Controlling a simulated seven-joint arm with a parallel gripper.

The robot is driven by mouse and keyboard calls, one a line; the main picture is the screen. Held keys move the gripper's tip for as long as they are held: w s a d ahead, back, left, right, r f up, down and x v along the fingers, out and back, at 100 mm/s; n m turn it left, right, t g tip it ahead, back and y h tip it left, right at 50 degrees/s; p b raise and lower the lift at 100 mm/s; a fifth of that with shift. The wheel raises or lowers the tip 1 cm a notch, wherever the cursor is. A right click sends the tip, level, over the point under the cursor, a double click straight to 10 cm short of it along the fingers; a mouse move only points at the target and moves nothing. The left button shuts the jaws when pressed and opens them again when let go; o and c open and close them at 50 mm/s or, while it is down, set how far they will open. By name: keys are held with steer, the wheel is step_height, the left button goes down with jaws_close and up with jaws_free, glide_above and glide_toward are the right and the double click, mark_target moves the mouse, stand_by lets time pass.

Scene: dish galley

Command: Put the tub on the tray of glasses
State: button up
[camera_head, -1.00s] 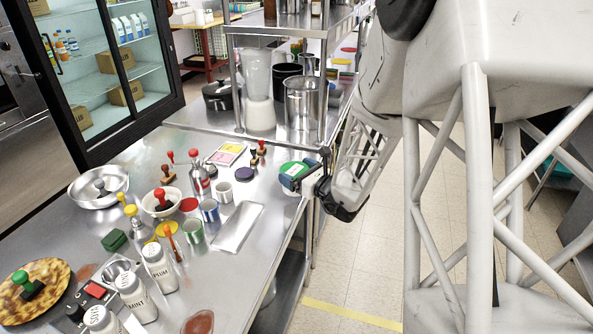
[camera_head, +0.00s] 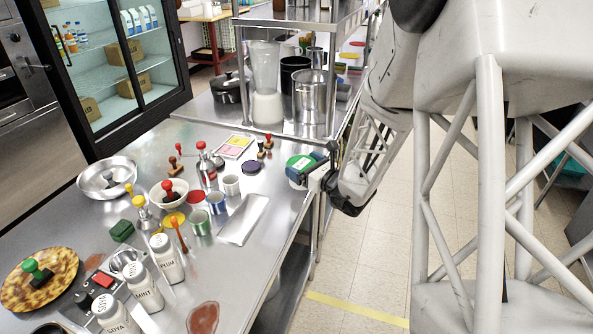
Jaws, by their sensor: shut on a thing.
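A round tub with a green lid (camera_head: 298,162) and a pale rim is at the right edge of the steel counter. My gripper (camera_head: 313,171) has come in from the right and is shut on it; dark and blue gripper parts cover its right side. I cannot tell whether the tub touches the counter. No tray of glasses can be made out. A bare silver rectangular tray (camera_head: 243,221) lies on the counter, left of and nearer than my gripper.
Cups (camera_head: 231,185), stampers, a white bowl (camera_head: 155,196) and labelled shakers (camera_head: 142,287) crowd the counter's left and middle. A blender (camera_head: 265,82) and steel pot (camera_head: 310,103) stand behind, under a shelf with upright posts. The aisle floor (camera_head: 368,270) is clear.

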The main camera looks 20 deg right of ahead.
steer(key=shift+w+r, duration=0.1)
stand_by(0.5)
